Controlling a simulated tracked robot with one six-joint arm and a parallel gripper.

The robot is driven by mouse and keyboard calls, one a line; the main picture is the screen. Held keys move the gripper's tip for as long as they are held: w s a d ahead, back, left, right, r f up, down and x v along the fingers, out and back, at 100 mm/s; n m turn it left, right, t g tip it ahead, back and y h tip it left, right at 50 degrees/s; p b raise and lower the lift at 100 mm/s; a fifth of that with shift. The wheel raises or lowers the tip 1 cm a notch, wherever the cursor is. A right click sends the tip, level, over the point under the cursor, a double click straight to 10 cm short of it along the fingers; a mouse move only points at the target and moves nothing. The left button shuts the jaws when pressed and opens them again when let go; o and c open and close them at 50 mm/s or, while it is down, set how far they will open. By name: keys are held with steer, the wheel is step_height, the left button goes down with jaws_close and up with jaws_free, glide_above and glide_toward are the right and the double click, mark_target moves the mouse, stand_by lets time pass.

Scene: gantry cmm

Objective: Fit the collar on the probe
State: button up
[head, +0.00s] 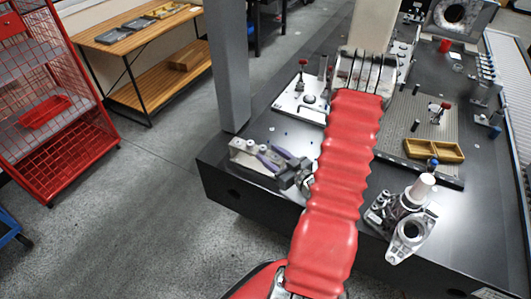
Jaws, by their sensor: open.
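My gripper (272,160), with purple fingers, is open at the near left edge of the dark table. It is in front of and close to a grey metal block (240,154) with several small light cylinders on its top. I cannot tell if the fingers touch the block, and nothing shows held between them. I cannot pick out the collar for certain; it may be one of the small cylinders. I cannot identify the probe for certain. My red sleeved arm hides the middle of the table.
On the table are a white plate (304,98) with a red-knobbed clamp, a yellow tray (434,150) and a metal casting (410,232). A wooden bench (126,38) and red cage (50,90) stand left.

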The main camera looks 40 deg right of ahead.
steer(key=shift+w+f, duration=0.15)
steer(key=shift+w, duration=0.95)
steer(key=shift+c, duration=0.3)
steer(key=c, duration=1)
steer(key=o, duration=0.3)
steer(key=c, duration=0.3)
steer(key=shift+r, duration=3.7)
jaws_close()
